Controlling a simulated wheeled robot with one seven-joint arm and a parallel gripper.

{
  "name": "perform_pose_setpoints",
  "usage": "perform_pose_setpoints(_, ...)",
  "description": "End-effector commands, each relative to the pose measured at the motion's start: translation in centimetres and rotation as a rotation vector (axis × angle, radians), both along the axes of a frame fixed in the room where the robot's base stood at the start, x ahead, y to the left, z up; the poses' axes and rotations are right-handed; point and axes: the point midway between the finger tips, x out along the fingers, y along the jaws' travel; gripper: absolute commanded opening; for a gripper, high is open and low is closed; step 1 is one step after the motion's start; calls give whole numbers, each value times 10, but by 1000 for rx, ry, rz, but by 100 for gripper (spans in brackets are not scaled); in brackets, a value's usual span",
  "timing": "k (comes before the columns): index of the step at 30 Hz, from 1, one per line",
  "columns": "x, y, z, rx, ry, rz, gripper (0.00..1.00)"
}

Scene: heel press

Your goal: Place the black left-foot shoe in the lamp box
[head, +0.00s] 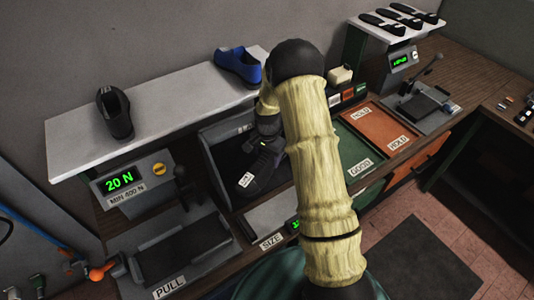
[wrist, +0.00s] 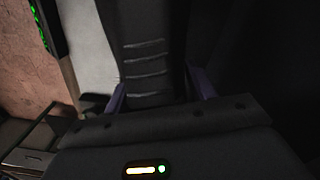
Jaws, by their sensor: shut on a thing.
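My gripper (wrist: 160,95) is shut on a black shoe (wrist: 150,60); pale lace lines cross its upper between the two purple-grey fingers in the wrist view. In the head view my arm reaches to the dark, open-fronted box (head: 216,148) under the shelf, which I take for the lamp box. My gripper (head: 262,155) is at this box's opening, dark against dark. A small white label shows there, too small to read surely. I cannot tell whether the held shoe touches the box floor, nor which foot it is for. Another black shoe (head: 115,112) stands on the shelf.
The white shelf (head: 165,95) also bears a blue shoe (head: 238,66). A pull tester reading 20 N (head: 120,181) stands left. A green GOOD tray (head: 350,150) and an orange HOLD tray (head: 385,130) lie right of my arm. Several black shoe parts (head: 400,20) rest at the back right.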

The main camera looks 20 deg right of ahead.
Motion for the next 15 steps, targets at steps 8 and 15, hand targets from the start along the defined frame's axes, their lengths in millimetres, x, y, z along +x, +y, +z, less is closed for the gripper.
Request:
perform_pose_setpoints(8, 10, 0, -1, 0, -29, -5, 10)
perform_pose_setpoints(15, 8, -1, -25, 0, -23, -5, 10)
